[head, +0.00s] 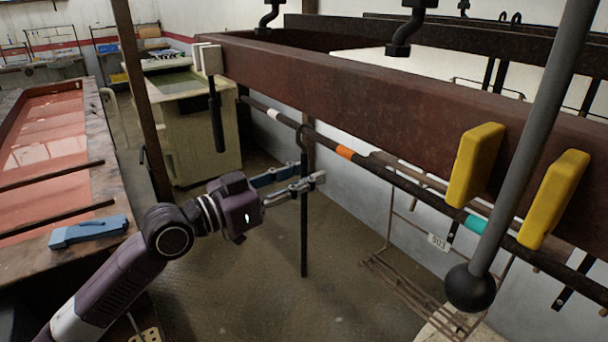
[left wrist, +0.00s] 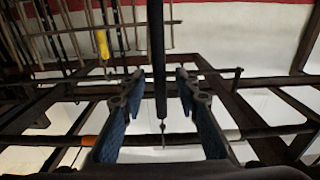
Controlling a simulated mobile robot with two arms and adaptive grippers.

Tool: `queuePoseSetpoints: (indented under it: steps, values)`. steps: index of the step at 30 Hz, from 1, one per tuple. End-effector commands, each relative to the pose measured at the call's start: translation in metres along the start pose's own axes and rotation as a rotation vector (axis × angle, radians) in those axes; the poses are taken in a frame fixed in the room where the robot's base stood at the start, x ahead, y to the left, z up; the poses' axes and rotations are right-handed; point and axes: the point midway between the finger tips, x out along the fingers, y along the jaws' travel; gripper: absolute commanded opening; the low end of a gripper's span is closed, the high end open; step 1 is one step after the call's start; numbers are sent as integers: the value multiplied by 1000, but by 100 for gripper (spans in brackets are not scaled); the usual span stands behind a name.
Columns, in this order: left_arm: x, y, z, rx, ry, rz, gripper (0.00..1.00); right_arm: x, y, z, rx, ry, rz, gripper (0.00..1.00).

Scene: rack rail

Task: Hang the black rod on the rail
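The black rod (head: 304,235) hangs upright, with a hook at its top by the rail (head: 320,140), between the rail's white and orange bands. The hook seems to be over the rail, but the contact is too small to be sure. My left gripper (head: 306,183) is at the rod's upper part, with one finger on either side. In the left wrist view the rod (left wrist: 158,60) runs between the fingertips with a gap on both sides, and its thin hook end lies near the rail (left wrist: 200,138). My right gripper is not in view.
A rusty beam (head: 350,85) runs above the rail, with two yellow blocks (head: 474,165) on it. A grey pole with a black ball (head: 470,289) stands in the right foreground. A blue tool (head: 88,232) lies on the left table. The floor below the rod is clear.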

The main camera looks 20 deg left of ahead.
Motion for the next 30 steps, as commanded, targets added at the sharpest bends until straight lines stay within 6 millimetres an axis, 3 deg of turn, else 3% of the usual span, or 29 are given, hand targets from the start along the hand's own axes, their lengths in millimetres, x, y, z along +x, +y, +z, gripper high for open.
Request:
queuePoseSetpoints:
  steps: [8,18,30]
  values:
    - [-7,-1,1,1,-3,-2,29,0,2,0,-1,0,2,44]
    - [-50,0,2,1,-7,0,29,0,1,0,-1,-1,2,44]
    - [-86,0,2,-4,-4,0,29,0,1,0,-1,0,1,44]
